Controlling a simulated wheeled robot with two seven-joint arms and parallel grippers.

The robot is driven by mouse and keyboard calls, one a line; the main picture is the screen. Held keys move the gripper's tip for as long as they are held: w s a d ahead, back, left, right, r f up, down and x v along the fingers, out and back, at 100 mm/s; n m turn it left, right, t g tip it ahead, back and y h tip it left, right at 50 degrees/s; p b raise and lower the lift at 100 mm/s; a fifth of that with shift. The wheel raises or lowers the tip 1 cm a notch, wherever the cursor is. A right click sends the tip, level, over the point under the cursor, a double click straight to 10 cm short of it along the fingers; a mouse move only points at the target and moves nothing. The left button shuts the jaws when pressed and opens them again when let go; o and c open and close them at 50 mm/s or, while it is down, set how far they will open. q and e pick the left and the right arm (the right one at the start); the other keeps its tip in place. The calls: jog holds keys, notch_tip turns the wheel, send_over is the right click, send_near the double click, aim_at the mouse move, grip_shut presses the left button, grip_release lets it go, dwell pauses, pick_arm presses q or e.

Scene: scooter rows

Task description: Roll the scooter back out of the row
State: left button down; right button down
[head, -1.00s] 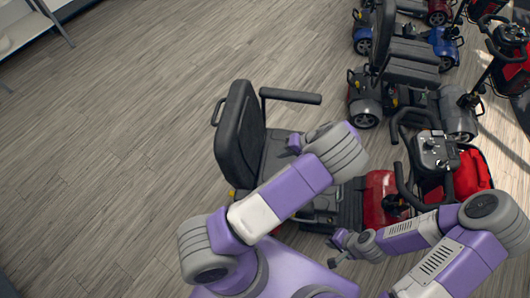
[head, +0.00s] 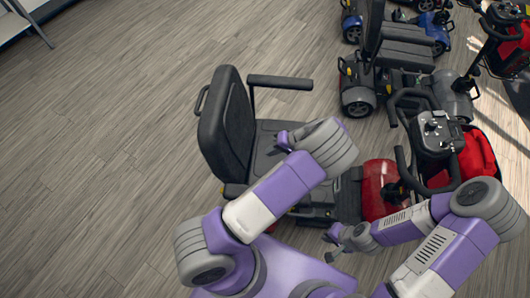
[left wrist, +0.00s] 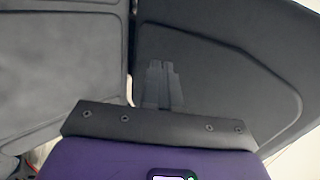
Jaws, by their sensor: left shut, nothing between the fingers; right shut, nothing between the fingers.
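The red scooter (head: 380,190) stands in front of me, its black seat (head: 270,150) and tall backrest (head: 224,120) at its left end, and its handlebar with grey console (head: 435,132) to the right. My left gripper (head: 283,138) is shut and empty over the seat, close to the backrest; whether it touches cannot be told. The left wrist view shows its closed fingers (left wrist: 163,85) before dark padded surfaces. My right gripper (head: 331,246) is shut and empty, low beside the scooter's near side. My left arm hides part of the seat and deck.
A grey-black scooter (head: 400,55) stands just beyond, with blue scooters (head: 432,32) behind it. Another red scooter (head: 508,38) is at the upper right. Wood-look floor (head: 110,150) is clear to the left. A shelf leg (head: 35,20) is at the upper left.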

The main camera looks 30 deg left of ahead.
pick_arm(q)
jog(key=x, duration=0.3)
jog(key=a+r+x, duration=0.1)
jog(key=x, duration=0.3)
jog(key=b+x, duration=0.1)
jog(key=x, duration=0.2)
jog(key=shift+s+a, duration=0.35)
jog(key=shift+a, duration=0.05)
jog(key=shift+s+a+f, duration=0.1)
jog(key=shift+a, duration=0.3)
pick_arm(e)
jog(key=shift+f, duration=0.6)
